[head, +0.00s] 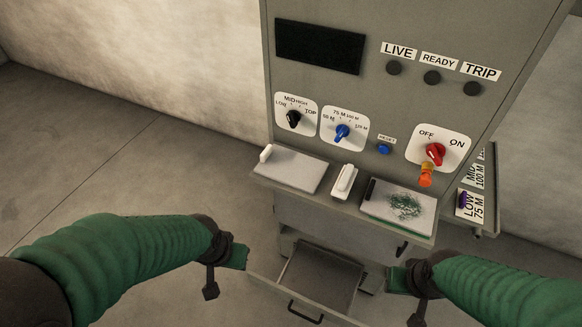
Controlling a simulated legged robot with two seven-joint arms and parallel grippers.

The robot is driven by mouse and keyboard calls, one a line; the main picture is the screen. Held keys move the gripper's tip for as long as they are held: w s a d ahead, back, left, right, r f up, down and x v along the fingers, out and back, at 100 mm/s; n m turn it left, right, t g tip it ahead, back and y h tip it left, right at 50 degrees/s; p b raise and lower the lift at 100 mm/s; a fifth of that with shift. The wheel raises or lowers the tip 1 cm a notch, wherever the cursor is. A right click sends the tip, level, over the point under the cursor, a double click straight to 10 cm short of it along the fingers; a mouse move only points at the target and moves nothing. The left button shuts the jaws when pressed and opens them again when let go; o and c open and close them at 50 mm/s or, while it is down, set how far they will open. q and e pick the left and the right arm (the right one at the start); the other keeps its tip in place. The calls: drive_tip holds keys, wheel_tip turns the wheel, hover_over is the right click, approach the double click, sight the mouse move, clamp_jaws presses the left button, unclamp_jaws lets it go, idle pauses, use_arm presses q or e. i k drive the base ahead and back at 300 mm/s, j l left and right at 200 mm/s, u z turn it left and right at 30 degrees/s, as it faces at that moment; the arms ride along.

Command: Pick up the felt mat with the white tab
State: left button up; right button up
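A pale grey felt mat (290,172) lies flat on the left of the cabinet's ledge. A white tab (266,153) stands at its left edge. A second mat (385,206) on the right of the ledge has a dark tab (370,189) and a scribbly green patch (405,205). My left gripper (226,274) is in front of and below the ledge, left of the drawer, with its fingers apart and empty. My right gripper (406,299) is below the ledge, right of the drawer, also with fingers apart and empty. Neither touches a mat.
A white block-like piece (344,181) sits between the mats. An open drawer (318,280) juts out below. The panel (370,90) above has knobs, a red switch (434,153) and an orange piece (426,175) hanging below it. A side shelf (484,222) holds labelled cards.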

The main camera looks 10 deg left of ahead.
sight(298, 171)
drive_tip(key=u, duration=0.75)
drive_tip(key=i+j+u, duration=0.5)
drive_tip(key=i+u, duration=0.6)
drive_tip(key=i, duration=0.15)
drive_tip(key=i+z, duration=0.3)
drive_tip(key=z, duration=0.15)
drive_tip(key=i+j+z, duration=0.15)
drive_tip(key=z, duration=0.3)
drive_tip(key=i+j+z, duration=0.3)
drive_tip(key=z, duration=0.15)
drive_tip(key=i+j+z, duration=0.25)
drive_tip(key=z, duration=0.2)
drive_tip(key=i+z, duration=0.1)
drive_tip(key=z, duration=2.6)
drive_tip(key=j+z, duration=0.1)
drive_tip(key=j, duration=0.15)
drive_tip(key=i+j+z, duration=0.1)
drive_tip(key=j, duration=0.2)
